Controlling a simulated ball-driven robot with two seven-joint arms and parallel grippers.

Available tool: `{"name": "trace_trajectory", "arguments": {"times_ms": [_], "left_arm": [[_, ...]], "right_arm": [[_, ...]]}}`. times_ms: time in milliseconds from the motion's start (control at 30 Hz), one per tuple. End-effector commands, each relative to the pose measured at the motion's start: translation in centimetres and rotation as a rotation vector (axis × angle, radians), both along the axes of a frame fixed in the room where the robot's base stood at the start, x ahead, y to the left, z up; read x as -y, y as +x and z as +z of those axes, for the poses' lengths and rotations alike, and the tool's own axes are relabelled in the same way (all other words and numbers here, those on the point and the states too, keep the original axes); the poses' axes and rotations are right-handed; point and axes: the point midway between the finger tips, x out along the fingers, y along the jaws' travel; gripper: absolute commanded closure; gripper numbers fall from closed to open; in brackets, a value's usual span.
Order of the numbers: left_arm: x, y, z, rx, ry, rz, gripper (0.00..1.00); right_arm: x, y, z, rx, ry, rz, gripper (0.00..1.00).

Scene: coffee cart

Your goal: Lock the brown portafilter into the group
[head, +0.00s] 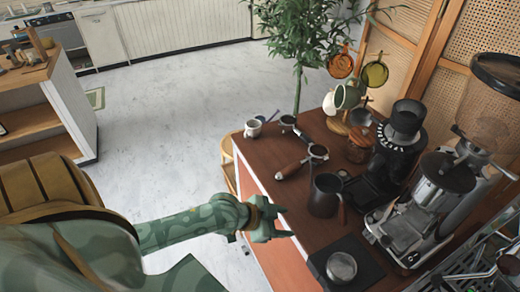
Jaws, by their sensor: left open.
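The brown portafilter (292,170) lies on the wooden cart top, near its left edge. Its brown handle points to the lower left and its round basket end is at the upper right. My left gripper (285,221) is open and empty at the left edge of the cart, nearer to me than the portafilter and apart from it. Part of the espresso machine (484,272) shows at the lower right corner. The group is cut off or too unclear to make out. My right gripper is not in view.
A dark milk pitcher (324,196) stands between my left gripper and the grinders. A black grinder (395,150), a silver grinder (430,205) and a tamper (341,267) on a dark mat crowd the right.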

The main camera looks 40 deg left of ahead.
Motion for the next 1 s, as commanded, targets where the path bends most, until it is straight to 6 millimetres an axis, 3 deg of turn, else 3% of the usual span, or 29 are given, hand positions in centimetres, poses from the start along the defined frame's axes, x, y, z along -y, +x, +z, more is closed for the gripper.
{"name": "trace_trajectory", "arguments": {"times_ms": [300, 500, 667, 1000], "left_arm": [[-7.3, 5.7, 1.6, 0.069, -0.181, 0.168, 0.47], [-11.8, 8.2, 3.1, 0.119, -0.244, 0.281, 0.47], [-12.5, 9.2, 3.0, 0.130, -0.259, 0.305, 0.47], [-10.9, 13.4, 0.6, 0.130, -0.258, 0.304, 0.47]], "right_arm": [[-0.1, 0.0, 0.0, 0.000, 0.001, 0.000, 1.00], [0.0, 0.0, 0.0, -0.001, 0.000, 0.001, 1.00], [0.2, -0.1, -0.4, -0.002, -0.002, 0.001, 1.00], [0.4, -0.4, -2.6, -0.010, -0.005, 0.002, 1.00]]}}
